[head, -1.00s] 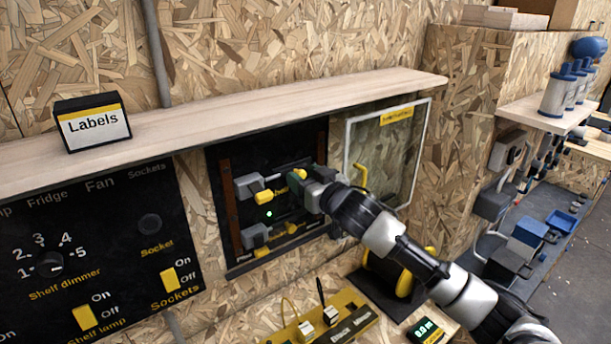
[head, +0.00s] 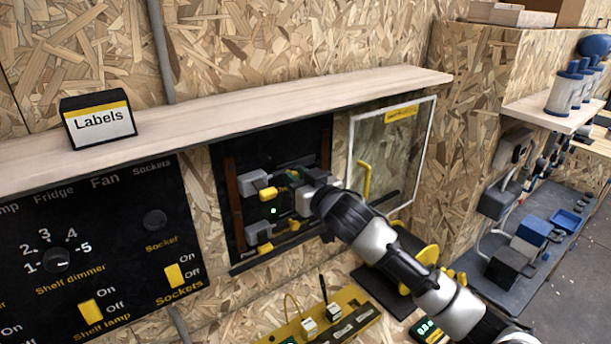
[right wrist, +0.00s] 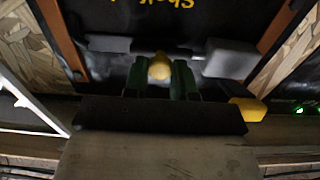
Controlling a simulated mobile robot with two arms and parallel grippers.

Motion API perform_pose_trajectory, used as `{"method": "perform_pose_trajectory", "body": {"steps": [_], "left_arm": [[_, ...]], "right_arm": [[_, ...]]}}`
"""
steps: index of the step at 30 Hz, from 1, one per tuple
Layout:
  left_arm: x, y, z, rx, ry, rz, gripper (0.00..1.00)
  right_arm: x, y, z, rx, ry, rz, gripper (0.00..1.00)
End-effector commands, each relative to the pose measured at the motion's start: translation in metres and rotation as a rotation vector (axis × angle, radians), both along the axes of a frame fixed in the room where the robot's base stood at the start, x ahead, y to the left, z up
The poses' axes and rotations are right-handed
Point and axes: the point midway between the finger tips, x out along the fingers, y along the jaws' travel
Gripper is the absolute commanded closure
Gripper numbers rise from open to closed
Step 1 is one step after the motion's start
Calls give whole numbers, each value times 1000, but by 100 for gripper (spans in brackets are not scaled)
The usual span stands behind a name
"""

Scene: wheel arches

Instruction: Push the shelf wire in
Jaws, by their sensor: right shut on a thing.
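The black panel (head: 262,153) on the wall holds grey terminal blocks with yellow levers. My right gripper (head: 297,178) is in front of it, beside the upper left grey block (head: 252,181) and its yellow lever (head: 267,194). In the right wrist view my right gripper's green fingers (right wrist: 159,80) are shut on a rounded yellow piece, seemingly the shelf wire's end (right wrist: 159,67). The grey block (right wrist: 230,58) and yellow lever (right wrist: 247,109) are close by there. Whether the wire sits in a block is hidden. My left gripper is not in view.
A wooden shelf (head: 230,118) runs above the panel. A clear framed cover with a yellow handle (head: 364,180) stands at its right. The switch board (head: 95,250) is at the left, and a yellow strip with plugs (head: 335,318) is below.

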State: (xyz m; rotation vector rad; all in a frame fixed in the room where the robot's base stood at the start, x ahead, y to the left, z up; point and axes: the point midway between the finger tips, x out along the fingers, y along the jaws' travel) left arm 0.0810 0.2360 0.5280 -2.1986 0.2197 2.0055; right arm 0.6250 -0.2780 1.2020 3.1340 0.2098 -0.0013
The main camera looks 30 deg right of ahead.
Motion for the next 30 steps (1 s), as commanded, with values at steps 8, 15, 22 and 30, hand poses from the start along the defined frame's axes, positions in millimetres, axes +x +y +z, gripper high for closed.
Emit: {"method": "perform_pose_trajectory", "body": {"steps": [8,15,22,30], "left_arm": [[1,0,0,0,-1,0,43],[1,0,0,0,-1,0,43],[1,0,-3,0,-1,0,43],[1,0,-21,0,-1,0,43]], "right_arm": [[-1,4,-1,2,1,9,65],[-1,3,-1,2,0,7,49],[-6,1,-2,1,0,6,49],[-55,-4,-5,-2,1,8,49]]}}
